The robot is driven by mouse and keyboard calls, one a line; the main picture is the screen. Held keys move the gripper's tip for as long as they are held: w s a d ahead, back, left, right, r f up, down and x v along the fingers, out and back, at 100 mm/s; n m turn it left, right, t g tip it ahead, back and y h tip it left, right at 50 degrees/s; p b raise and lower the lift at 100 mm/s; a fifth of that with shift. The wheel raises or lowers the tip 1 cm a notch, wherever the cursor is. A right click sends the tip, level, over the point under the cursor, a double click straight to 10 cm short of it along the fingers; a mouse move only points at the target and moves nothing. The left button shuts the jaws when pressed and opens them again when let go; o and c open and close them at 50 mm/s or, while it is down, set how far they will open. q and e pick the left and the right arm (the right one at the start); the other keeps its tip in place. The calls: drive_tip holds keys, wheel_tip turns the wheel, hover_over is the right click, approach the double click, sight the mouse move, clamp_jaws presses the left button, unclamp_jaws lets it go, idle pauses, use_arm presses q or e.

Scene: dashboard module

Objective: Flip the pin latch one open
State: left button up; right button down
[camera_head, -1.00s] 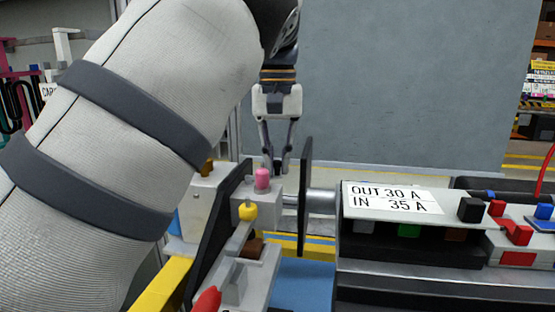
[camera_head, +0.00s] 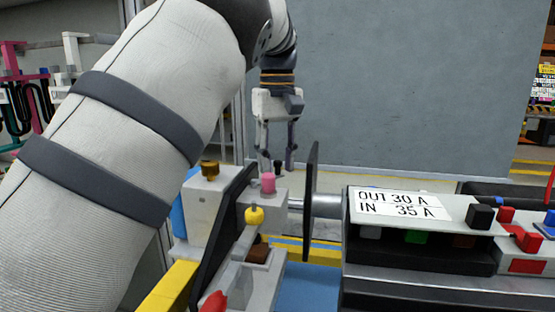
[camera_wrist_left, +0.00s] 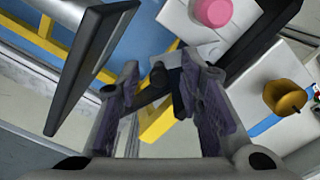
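My left gripper (camera_head: 278,158) hangs behind the latch block (camera_head: 205,205), with its fingers apart. A small dark knob (camera_head: 278,166) shows between and below the fingertips; it may be the pin latch, but I cannot tell for sure. In the left wrist view the left gripper (camera_wrist_left: 160,68) is open, and a dark knob and bar (camera_wrist_left: 158,74) lie between or just beyond its fingertips. I cannot tell whether they touch. A pink knob (camera_head: 268,183) and a yellow knob (camera_head: 254,215) stand near it. My right gripper is out of view.
An upright black plate (camera_head: 311,200) stands just right of the gripper, on a metal shaft. The panel labelled OUT 30 A, IN 35 A (camera_head: 398,205) is further right, with several coloured buttons. A brass knob (camera_head: 210,170) is on the left. A grey wall (camera_head: 400,80) is behind.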

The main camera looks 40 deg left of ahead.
sight(277, 161)
use_arm(q)
wheel_tip(277, 161, up, 8)
drive_tip(key=shift+f, duration=0.25)
idle(0.5)
